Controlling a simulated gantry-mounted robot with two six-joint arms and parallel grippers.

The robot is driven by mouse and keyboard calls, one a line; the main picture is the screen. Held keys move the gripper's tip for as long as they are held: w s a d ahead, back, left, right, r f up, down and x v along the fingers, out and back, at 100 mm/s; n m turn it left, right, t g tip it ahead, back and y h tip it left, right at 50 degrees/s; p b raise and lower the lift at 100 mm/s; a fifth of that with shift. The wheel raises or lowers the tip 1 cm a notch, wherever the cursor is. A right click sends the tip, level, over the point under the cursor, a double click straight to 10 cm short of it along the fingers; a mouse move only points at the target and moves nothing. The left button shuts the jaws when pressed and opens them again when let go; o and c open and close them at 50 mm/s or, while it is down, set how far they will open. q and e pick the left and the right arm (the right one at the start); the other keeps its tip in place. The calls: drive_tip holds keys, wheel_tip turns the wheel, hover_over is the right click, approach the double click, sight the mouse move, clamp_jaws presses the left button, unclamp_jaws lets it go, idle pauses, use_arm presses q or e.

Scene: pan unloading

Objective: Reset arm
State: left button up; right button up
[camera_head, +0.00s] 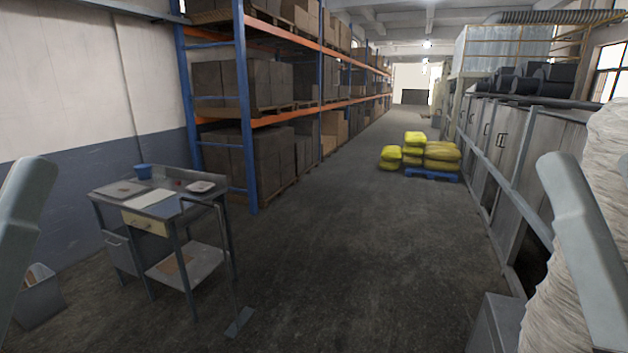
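One grey arm link of mine (27,210) stands at the left edge of the head view. Another grey arm link of mine (580,240) stands at the right edge. Both rise steeply from the bottom of the picture, far apart. Neither gripper shows in this view, so I cannot see their fingers or whether they hold anything. I cannot make out a pan in the view.
Shelving, grey cabinets (505,150) and yellow sacks (415,139) on a blue pallet (432,175) flank a clear floor.

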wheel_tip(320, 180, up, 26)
drive_tip(key=p, duration=2.2)
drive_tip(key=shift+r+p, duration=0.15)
drive_tip(key=shift+p, duration=0.15)
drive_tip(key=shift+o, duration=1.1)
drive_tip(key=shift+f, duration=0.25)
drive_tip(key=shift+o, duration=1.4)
